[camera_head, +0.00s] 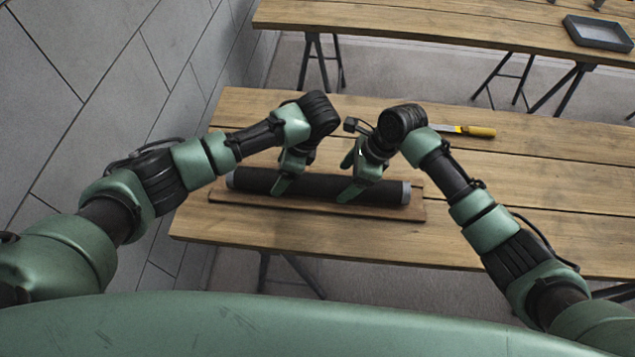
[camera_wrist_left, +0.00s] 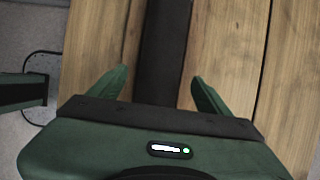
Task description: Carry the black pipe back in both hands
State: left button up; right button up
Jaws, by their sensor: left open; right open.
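The black pipe (camera_head: 318,187) with grey ends lies sideways on a low wooden board (camera_head: 240,203) on the near table. My left gripper (camera_head: 283,185) is over the left part of the pipe, its fingers apart. In the left wrist view the pipe (camera_wrist_left: 162,50) runs between the two open fingers of the left gripper (camera_wrist_left: 157,88). My right gripper (camera_head: 352,188) is over the right part of the pipe, also open. Whether either gripper's fingers touch the pipe cannot be told.
A yellow-handled tool (camera_head: 477,131) lies on the near table (camera_head: 560,180), to the right behind my right arm. A second table (camera_head: 400,25) stands further back with a grey tray (camera_head: 598,33) on it. A grey wall (camera_head: 90,80) is at the left.

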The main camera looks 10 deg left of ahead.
pick_arm(q)
jog(key=shift+x, duration=1.45)
pick_arm(e)
jog(key=shift+x, duration=1.45)
pick_arm(q)
grip_shut()
pick_arm(e)
grip_shut()
pick_arm(q)
jog(key=shift+w+r, duration=0.2)
jog(key=shift+r, duration=0.1)
pick_arm(e)
jog(key=shift+w+a+r, duration=0.1)
jog(key=shift+w+r, duration=0.05)
jog(key=shift+r, duration=0.2)
